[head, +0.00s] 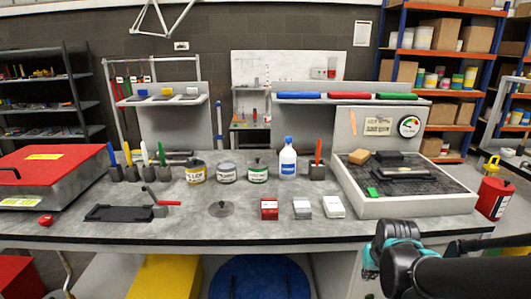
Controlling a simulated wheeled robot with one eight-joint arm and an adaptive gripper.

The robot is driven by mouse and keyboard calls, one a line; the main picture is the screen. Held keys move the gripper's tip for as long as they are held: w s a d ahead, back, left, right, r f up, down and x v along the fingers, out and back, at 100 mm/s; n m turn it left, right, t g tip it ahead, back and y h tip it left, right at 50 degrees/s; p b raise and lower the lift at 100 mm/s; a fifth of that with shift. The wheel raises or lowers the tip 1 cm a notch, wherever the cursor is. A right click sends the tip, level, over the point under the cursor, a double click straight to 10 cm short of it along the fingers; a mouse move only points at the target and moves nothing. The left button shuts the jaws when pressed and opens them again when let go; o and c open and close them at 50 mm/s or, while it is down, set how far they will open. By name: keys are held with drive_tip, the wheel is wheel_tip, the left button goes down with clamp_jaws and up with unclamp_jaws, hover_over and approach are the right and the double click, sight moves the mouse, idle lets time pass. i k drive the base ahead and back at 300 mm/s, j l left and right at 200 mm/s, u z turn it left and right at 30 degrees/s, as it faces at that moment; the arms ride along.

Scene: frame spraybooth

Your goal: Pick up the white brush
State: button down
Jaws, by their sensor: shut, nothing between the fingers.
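A slim white upright handle (144,152), which looks like the white brush, stands in a small dark holder block at the left rear of the workbench (110,228). It is between a yellow handle (127,153) and a green handle (162,154), each in its own block. Its lower end is hidden in the holder, so I cannot see bristles. My arm shows as black and teal links at the bottom right, far from the handle. No gripper fingers can be made out there.
A blue handle (111,153) stands left of the yellow one. A black tray (118,213) and a red-handled tool (163,202) lie in front. Labelled tins (196,173) and a white bottle (288,160) stand to the right. A red-lidded box (50,165) is at left.

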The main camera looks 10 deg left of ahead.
sight(146, 160)
drive_tip(key=u, duration=1.55)
drive_tip(key=j+z, duration=0.2)
drive_tip(key=z, duration=0.3)
drive_tip(key=j+z, duration=0.3)
drive_tip(key=j, duration=0.5)
drive_tip(key=j+z, duration=0.3)
drive_tip(key=j, duration=0.5)
